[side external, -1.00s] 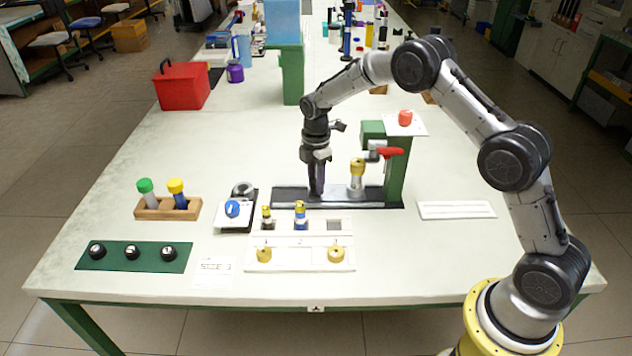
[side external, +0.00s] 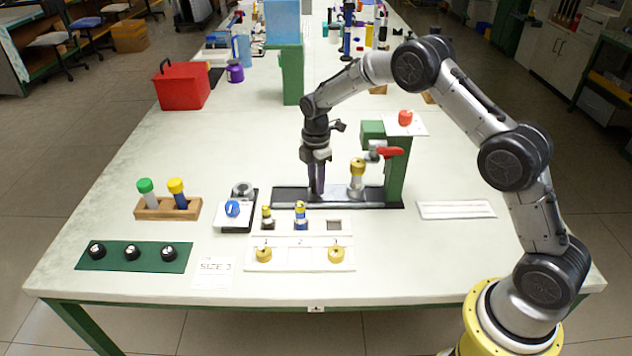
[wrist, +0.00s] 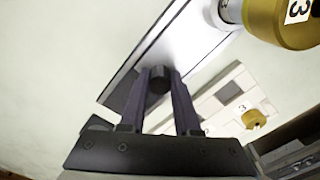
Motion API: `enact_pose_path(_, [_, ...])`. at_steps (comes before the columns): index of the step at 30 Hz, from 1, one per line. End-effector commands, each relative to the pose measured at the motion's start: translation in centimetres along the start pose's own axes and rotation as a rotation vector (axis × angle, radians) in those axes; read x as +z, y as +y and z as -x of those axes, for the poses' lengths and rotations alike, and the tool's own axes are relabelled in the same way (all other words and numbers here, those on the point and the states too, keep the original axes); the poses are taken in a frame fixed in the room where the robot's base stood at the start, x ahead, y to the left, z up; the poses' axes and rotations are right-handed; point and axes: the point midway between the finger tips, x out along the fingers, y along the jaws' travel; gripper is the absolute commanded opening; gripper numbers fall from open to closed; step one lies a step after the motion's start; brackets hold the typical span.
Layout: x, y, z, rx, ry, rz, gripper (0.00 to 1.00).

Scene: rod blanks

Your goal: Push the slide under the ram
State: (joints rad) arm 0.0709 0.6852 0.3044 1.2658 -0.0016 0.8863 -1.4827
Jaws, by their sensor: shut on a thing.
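My gripper (side external: 317,190) points down over the left part of the dark-edged slide track (side external: 290,197) of the press. In the wrist view its two fingers (wrist: 160,90) are shut on a small dark knob (wrist: 159,77) at the silvery slide (wrist: 195,35). A silver holder with a brass cap (side external: 357,165) stands on the track to the right of my gripper; the cap shows a "3" in the wrist view (wrist: 280,20). The green press (side external: 396,180) stands at the track's right end, with a red lever (side external: 391,151). The ram (side external: 376,146) is partly hidden around the lever and cap.
In front are a white tray (side external: 300,267) with brass caps, a small device with a blue knob (side external: 232,208), and a green panel with black knobs (side external: 133,268). A wooden rack (side external: 168,212) holds two tubes. A white strip (side external: 456,210) lies right of the press.

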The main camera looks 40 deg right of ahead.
Motion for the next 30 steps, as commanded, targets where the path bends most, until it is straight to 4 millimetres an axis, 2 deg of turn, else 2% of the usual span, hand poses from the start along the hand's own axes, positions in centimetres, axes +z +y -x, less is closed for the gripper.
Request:
enact_pose_path(10, [0.1, -0.1, 0.2, 0.002, 0.001, 0.0, 0.0])
enact_pose_path(21, [3.0, -2.1, 0.2, 0.002, 0.002, -0.002, 0.0])
enact_pose_path(29, [3.2, -2.3, 0.1, -0.002, -0.001, 0.0, 0.0])
enact_pose_path(30, [3.2, -2.3, 0.1, -0.003, -0.001, -0.001, 0.33])
